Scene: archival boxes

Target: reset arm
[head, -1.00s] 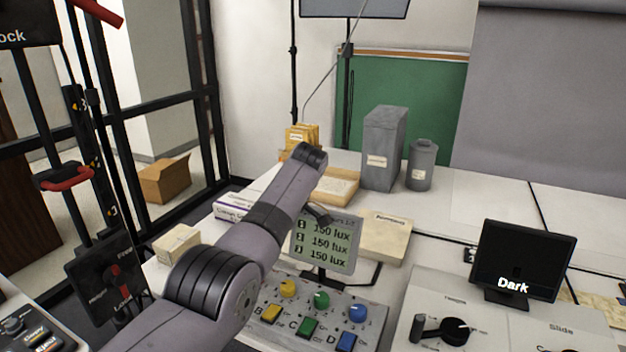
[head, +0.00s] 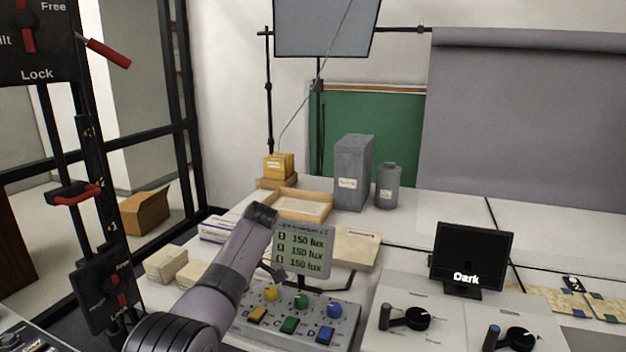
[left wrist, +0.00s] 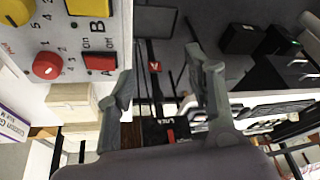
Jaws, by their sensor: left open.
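My left arm (head: 225,270) comes in from the lower left in the head view, its visible end beside the lux display. My left gripper's fingers do not show clearly there. In the left wrist view my left gripper (left wrist: 168,88) is open, with a wide empty gap between its two grey fingers. Beyond the fingers are dark stands and floor. A control panel (left wrist: 60,35) with a red knob and red and yellow buttons lies at the upper left, beside the left finger. My right gripper is in neither view.
The lux display (head: 302,252) stands behind the button panel (head: 345,322). Small cream boxes (head: 166,263) sit left of my arm. A wooden tray (head: 318,206), tall grey box (head: 353,170) and grey canister (head: 388,187) stand farther back. A dark monitor (head: 472,250) is at right.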

